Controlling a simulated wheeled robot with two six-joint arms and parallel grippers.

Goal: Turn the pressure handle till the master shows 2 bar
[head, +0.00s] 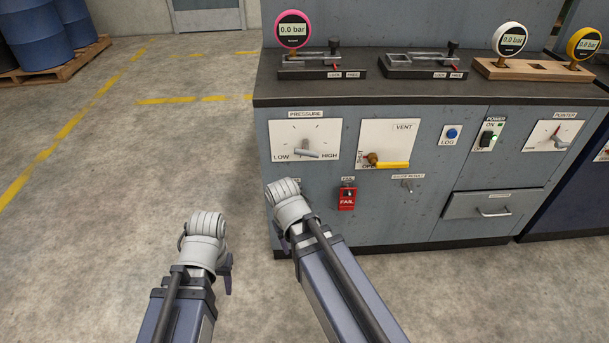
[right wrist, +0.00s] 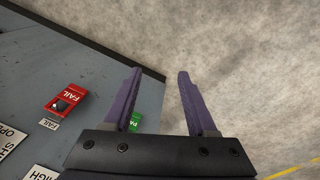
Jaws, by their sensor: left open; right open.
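The pressure handle (head: 308,153) is a grey lever on a white plate (head: 283,139) marked LOW and HIGH, on the cabinet front. It points right, slightly down. A pink gauge (head: 293,30), a white gauge (head: 509,39) and a yellow gauge (head: 583,43) each read 0.0 bar; I cannot tell which is the master. My left gripper (head: 228,278) is open, mostly hidden behind its wrist, left of the cabinet and below the handle. My right gripper (head: 284,242) is below the handle near the cabinet's left edge; in the right wrist view its purple fingers (right wrist: 158,100) are apart and empty.
A yellow vent handle (head: 393,165) lies horizontal right of the pressure plate. A red FAIL box (head: 347,198) sits below, near my right wrist. The worktop (head: 420,98) holds two clamp stands and a wooden gauge rack (head: 535,70).

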